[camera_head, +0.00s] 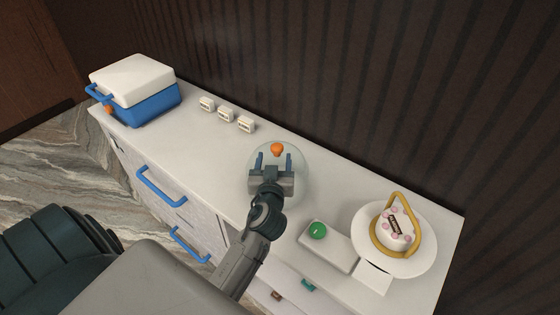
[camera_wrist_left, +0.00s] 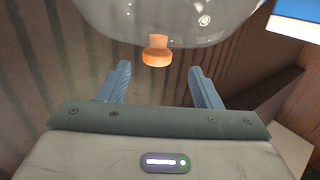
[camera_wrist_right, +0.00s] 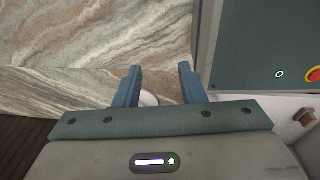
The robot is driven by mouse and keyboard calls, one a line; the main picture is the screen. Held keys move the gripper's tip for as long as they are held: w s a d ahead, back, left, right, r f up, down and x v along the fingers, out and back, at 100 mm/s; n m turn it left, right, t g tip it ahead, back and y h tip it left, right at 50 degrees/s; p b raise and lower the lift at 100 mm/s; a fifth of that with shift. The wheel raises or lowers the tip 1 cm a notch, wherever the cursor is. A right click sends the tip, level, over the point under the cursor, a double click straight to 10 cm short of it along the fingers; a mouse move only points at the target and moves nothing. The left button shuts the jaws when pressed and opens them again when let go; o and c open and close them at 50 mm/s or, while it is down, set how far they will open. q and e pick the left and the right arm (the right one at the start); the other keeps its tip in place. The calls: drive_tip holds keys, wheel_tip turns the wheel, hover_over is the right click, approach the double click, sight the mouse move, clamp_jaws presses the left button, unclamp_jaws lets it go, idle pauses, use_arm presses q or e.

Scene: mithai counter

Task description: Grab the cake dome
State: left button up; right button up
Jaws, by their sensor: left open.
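The cake dome (camera_head: 296,190) is clear and has an orange knob (camera_head: 277,149). It stands on the white counter, near the middle of the head view.
A cake (camera_head: 391,230) with a gold ring sits on a white round plate (camera_head: 425,263) at the right. A blue cooler (camera_head: 150,107) with white lid stands at the far left.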

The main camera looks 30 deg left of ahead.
sight(276, 152)
use_arm(q)
drive_tip(key=shift+w+a, duration=0.2)
drive_tip(key=shift+w, duration=0.15)
drive_tip(key=shift+w+p, duration=0.25)
drive_tip(key=shift+p, duration=0.05)
drive_tip(key=p+x, duration=0.2)
drive_tip(key=x, duration=0.2)
drive_tip(key=shift+w+p, duration=0.1)
drive_tip(key=shift+p, duration=0.3)
drive_tip(key=shift+w+a+f, duration=0.15)
drive_tip(key=shift+w+a, duration=0.05)
drive_tip(key=shift+w, duration=0.05)
use_arm(e)
drive_tip(key=r, duration=0.1)
drive_tip(key=d+r, duration=0.1)
drive_tip(key=r, duration=0.1)
drive_tip(key=shift+w+d+r, duration=0.15)
drive_tip(key=shift+d+r, duration=0.2)
use_arm(q)
drive_tip(key=shift+d, duration=0.1)
drive_tip(key=shift+c, duration=0.5)
use_arm(e)
drive_tip(key=shift+a, duration=0.1)
use_arm(q)
drive_tip(key=shift+s, duration=0.1)
drive_tip(key=c, duration=0.3)
clamp_jaws()
use_arm(e)
drive_tip(key=shift+a, duration=0.5)
